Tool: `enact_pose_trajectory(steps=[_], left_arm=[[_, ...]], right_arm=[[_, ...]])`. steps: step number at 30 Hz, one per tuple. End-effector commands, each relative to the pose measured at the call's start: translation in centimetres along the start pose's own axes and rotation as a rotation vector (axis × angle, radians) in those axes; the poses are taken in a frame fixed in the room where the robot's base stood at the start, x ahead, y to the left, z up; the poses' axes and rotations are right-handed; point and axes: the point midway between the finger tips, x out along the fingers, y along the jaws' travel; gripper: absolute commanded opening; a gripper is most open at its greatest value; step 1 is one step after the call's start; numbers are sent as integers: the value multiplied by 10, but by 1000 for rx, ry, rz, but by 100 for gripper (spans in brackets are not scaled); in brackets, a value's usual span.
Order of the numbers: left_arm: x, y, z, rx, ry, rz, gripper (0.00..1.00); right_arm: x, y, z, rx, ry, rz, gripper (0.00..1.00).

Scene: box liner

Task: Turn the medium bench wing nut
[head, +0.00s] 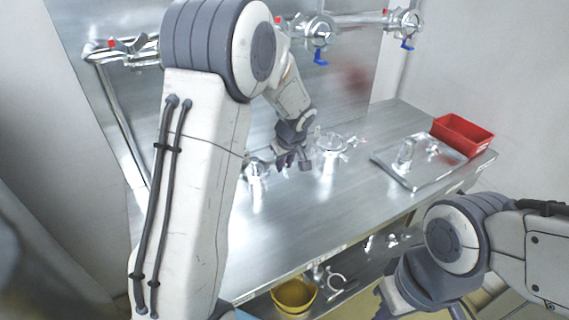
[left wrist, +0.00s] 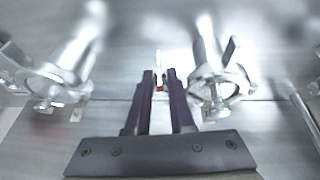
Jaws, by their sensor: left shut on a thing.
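My left gripper (head: 297,163) is low over the steel bench, between two upright chrome pipe fittings with clamps. One fitting (head: 257,172) is to its left and the other (head: 331,146) to its right. In the left wrist view my left fingers (left wrist: 160,78) are nearly together, shut on a small part with a red spot and a pale upright tip (left wrist: 159,58). I take this part as the wing nut; the fingers hide most of it, and which fitting it belongs to is unclear. My right gripper (head: 425,300) is at the bottom edge, its fingertips cut off.
A steel tray (head: 383,158) with a chrome fitting lies on the bench's right, beside a red bin (head: 462,134). Wall pipes (head: 350,20) with blue-handled valves run behind. A yellow bucket (head: 294,296) and loose fittings are below. The front of the bench top (head: 275,245) is clear.

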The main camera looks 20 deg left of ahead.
Motion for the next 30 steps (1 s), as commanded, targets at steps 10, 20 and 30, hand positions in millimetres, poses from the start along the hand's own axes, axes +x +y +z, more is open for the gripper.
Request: enact_pose_trajectory(steps=[10, 20, 30], left_arm=[[1, 6, 0, 67, 1, -158, 0], [0, 12, 0, 161, 1, -385, 0], [2, 14, 1, 220, 2, -532, 0]], right_arm=[[3, 0, 0, 0, 0, 0, 0], [-9, -1, 0, 0, 0, 0, 0], [-19, -1, -1, 0, 0, 0, 0]])
